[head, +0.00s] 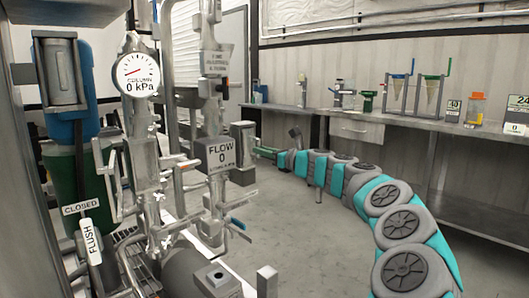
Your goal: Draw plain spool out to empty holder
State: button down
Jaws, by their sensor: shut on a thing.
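My teal and grey arm curves in from the lower right to the far side of the pump skid. My gripper (262,153) is at its end, small and far off, beside a grey block-like part (243,137). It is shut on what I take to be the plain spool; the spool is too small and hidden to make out. I cannot pick out the empty holder.
The skid's pipes stand at left, with a gauge (138,73) reading 0 kPa, a FLOW 0 box (215,154) and a FLUSH handle (91,241) under a CLOSED sign. A bench (380,118) with labware runs along the back. Floor (300,225) between skid and arm is clear.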

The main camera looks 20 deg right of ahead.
jog(key=shift+w+a, duration=0.2)
jog(key=shift+w, duration=0.45)
jog(key=c, duration=0.8)
grip_release()
jog(key=shift+o, duration=0.2)
jog(key=v, duration=0.7)
jog(key=shift+s+b, duration=0.3)
jog(key=shift+s, duration=0.1)
jog(key=shift+d, duration=0.1)
